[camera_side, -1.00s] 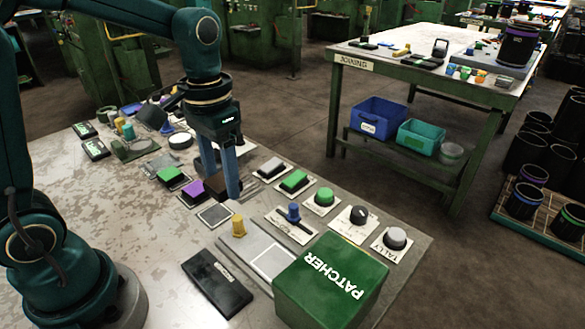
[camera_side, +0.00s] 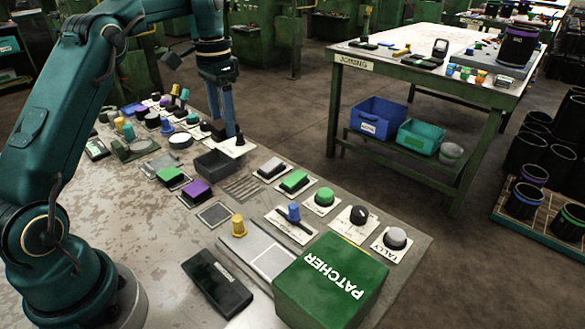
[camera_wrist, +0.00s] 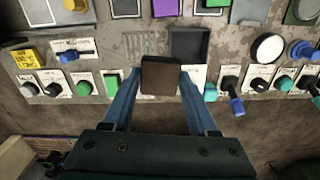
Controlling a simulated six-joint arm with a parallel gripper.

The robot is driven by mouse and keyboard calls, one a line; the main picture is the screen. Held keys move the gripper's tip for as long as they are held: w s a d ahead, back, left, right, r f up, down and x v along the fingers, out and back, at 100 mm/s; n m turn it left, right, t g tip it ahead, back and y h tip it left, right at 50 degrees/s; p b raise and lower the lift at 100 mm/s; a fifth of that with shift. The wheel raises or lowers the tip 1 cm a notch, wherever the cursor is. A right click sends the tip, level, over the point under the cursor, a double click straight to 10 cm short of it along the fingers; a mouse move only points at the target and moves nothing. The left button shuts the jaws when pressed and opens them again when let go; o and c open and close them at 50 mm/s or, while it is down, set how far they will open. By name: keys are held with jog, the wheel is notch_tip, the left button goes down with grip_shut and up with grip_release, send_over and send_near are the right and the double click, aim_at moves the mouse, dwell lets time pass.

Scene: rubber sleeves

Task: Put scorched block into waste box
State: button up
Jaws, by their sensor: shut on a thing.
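My gripper (camera_side: 226,130) is shut on a dark brown block (camera_wrist: 160,78), held between its two blue fingers in the wrist view. In the side view the block (camera_side: 218,130) is a small dark shape by the fingertips, partly hidden. The block is above the panel. A dark open-topped box (camera_side: 213,164) sits on the panel, nearer the side camera than my gripper. It also shows in the wrist view (camera_wrist: 207,45), just beyond and right of the block, and looks empty. I see no label on it, so I cannot tell whether it is the waste box.
A slotted grate (camera_side: 243,187) lies beside the open box. Purple (camera_side: 197,190) and green (camera_side: 294,182) buttons, knobs and levers crowd the panel. A green PATCHER box (camera_side: 330,283) stands at the near corner. Bare worn panel lies at the left.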

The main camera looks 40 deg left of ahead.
aim_at(212, 123)
jog(key=shift+n, duration=0.5)
jog(key=a+f, duration=0.2)
jog(key=a, duration=0.2)
jog(key=shift+w+a+f, duration=0.1)
jog(key=shift+a+f, duration=0.25)
jog(key=shift+f, duration=0.05)
jog(key=shift+s+a+f, duration=0.1)
jog(key=shift+a+f, duration=0.05)
jog(key=shift+f, duration=0.85)
jog(key=shift+s+a+f, duration=0.15)
jog(key=shift+a+f, duration=0.05)
jog(key=shift+f, duration=0.85)
jog(key=shift+s+a+f, duration=0.1)
jog(key=shift+a+f, duration=0.05)
jog(key=shift+f, duration=0.85)
jog(key=o, duration=1.4)
jog(key=shift+o, duration=0.2)
jog(key=shift+r, duration=0.1)
